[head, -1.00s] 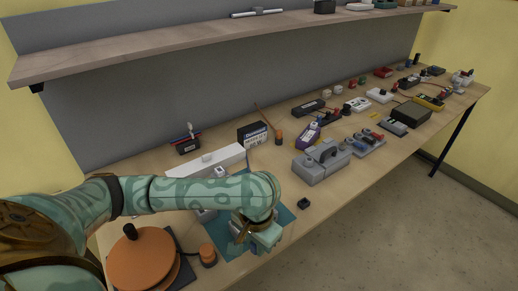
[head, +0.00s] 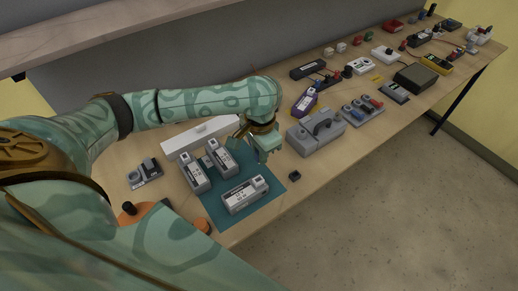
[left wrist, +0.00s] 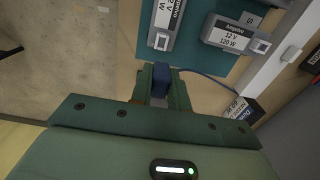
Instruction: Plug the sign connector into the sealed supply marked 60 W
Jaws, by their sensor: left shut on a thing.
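My left gripper (head: 262,152) is over the far right edge of the teal mat (head: 268,190). In the left wrist view it (left wrist: 160,88) is shut on a blue connector (left wrist: 160,76), with a blue cable running right from it. Grey supplies lie on the mat: a front one (head: 245,194), a left one (head: 194,174) and a back one (head: 220,157). In the left wrist view one supply (left wrist: 245,28) reads 12 V 120 W; another (left wrist: 164,26) has a label cut by the frame edge. I cannot read which is 60 W. My right gripper is not in view.
A long white box (head: 202,137) lies behind the mat. A grey case with a handle (head: 314,132) and a small black block (head: 295,175) are to its right. Several tools fill the table's far end.

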